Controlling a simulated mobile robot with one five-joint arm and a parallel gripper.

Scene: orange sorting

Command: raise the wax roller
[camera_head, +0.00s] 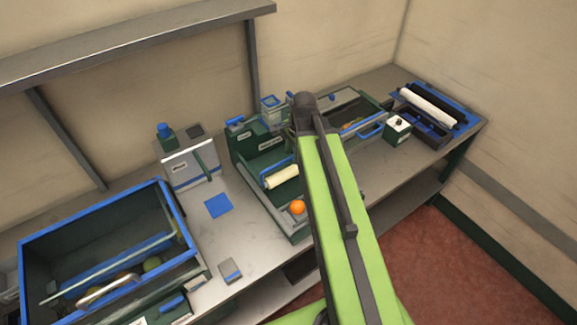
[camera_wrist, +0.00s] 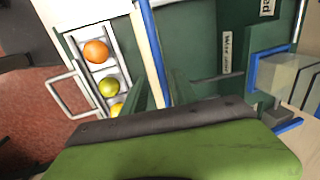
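The wax roller (camera_head: 282,177) is a cream cylinder with a blue bar beside it, low at the front of a dark green station (camera_head: 248,143) on the bench. An orange (camera_head: 297,207) lies in the channel in front of it. In the wrist view a long cream bar (camera_wrist: 149,55) runs beside a blue strip; I cannot tell if it is the roller. A small label (camera_wrist: 227,52) is on the green panel to its right. My arm covers my gripper in the head view. In the wrist view dark green finger-like shapes (camera_wrist: 165,92) show, their opening unclear.
A blue-rimmed bin (camera_head: 105,194) with fruit stands at left. A white-framed rack (camera_wrist: 117,50) holds several fruits in the wrist view. A blue tray (camera_head: 460,100) with white and black rollers and a small green-white box (camera_head: 397,129) are at right. Bare bench surrounds the blue square (camera_head: 218,206).

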